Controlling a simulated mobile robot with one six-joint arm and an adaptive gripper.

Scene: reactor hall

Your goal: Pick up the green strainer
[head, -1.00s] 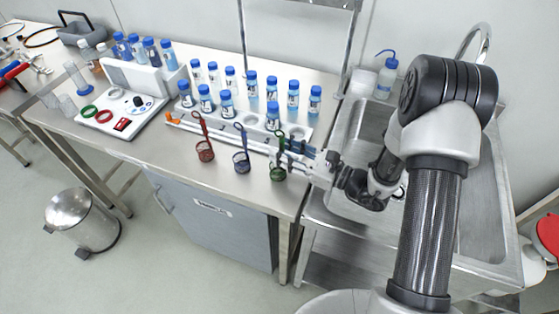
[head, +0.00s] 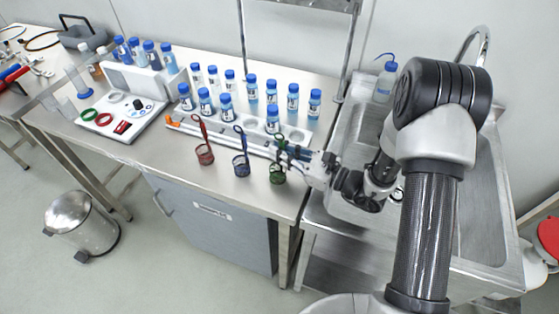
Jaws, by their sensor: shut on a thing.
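The green strainer (head: 278,175) hangs or stands at the front edge of the steel bench, the rightmost of three strainers. Its small round mesh basket shows below my gripper. My gripper (head: 284,158) reaches in from the right and is shut on the green strainer's handle. The fingers hide much of the handle. I cannot tell whether the basket touches the bench.
A blue strainer (head: 241,165) and a red strainer (head: 204,154) stand to the left. A white rack with blue-capped bottles (head: 227,105) is just behind. A steel sink (head: 484,225) lies to the right, with a wash bottle (head: 386,80) behind it.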

